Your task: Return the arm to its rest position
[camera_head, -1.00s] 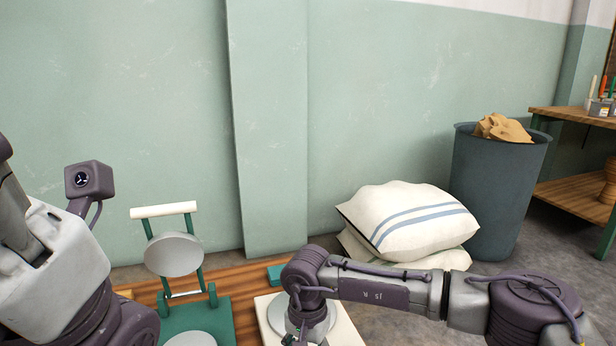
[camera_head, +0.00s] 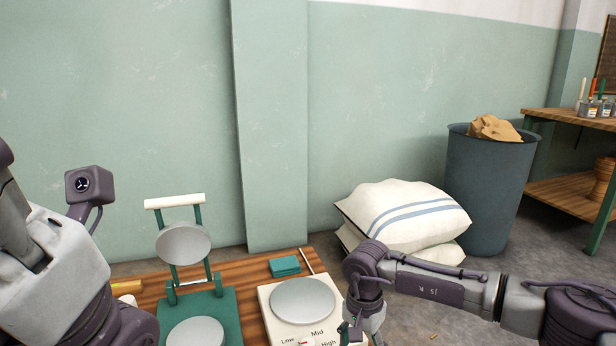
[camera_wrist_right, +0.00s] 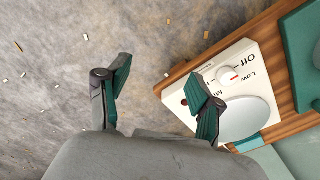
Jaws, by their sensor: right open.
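My right arm (camera_head: 430,285) reaches in from the right, its wrist beside the right edge of the white hot plate (camera_head: 275,312). In the right wrist view my right gripper (camera_wrist_right: 160,82) is open and empty. Its fingers are spread over the grey floor, one overlapping the edge of the hot plate (camera_wrist_right: 190,103). In the head view the right fingers are mostly cut off at the bottom edge. My left arm (camera_head: 55,265) stands at the left; its fingers do not show.
A green press with round metal plates (camera_head: 184,243) stands on the wooden table (camera_head: 252,272), with a green block (camera_head: 285,266) behind the hot plate. White sacks (camera_head: 405,212) and a grey bin (camera_head: 488,190) stand beyond. The floor right of the table is open.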

